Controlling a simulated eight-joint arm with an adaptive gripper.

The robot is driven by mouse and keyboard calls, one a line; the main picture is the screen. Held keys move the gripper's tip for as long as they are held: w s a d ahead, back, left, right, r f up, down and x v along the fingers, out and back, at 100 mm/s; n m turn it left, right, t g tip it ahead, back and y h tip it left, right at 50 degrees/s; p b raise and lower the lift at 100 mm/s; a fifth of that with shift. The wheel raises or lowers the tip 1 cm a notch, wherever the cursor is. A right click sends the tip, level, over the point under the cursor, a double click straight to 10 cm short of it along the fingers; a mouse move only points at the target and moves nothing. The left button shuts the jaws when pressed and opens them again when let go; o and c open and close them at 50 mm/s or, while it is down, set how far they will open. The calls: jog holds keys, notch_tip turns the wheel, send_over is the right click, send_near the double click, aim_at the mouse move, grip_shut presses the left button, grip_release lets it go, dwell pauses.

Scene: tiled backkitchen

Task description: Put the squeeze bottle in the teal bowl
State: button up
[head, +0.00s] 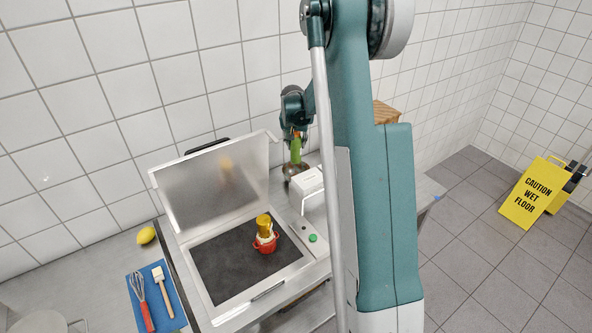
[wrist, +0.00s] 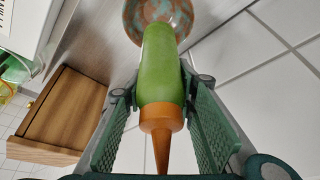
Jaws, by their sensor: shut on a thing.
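The squeeze bottle (wrist: 158,70) is green with an orange cone nozzle. In the wrist view my gripper (wrist: 160,90) is shut around it, with one finger on each side and the nozzle toward the camera. The bowl (wrist: 186,12), mottled teal and brown, shows at the top edge behind the bottle's far end. In the head view the bottle (head: 296,151) hangs nozzle up below my gripper (head: 297,134), with its lower end overlapping the bowl (head: 287,169). I cannot tell whether the bottle touches the bowl. My arm and a white box partly hide this area.
A white box (head: 304,186) is close by the bowl. A wooden box (wrist: 65,115) stands left in the wrist view. A lemon (head: 146,235) lies far left.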

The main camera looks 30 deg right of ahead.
aim_at(295, 145)
jog(key=shift+f, duration=3.1)
jog(key=shift+f, duration=0.15)
jog(key=shift+f, duration=1.75)
jog(key=shift+f, duration=0.1)
jog(key=o, duration=0.9)
jog(key=shift+o, duration=0.5)
jog(key=shift+v, duration=6.1)
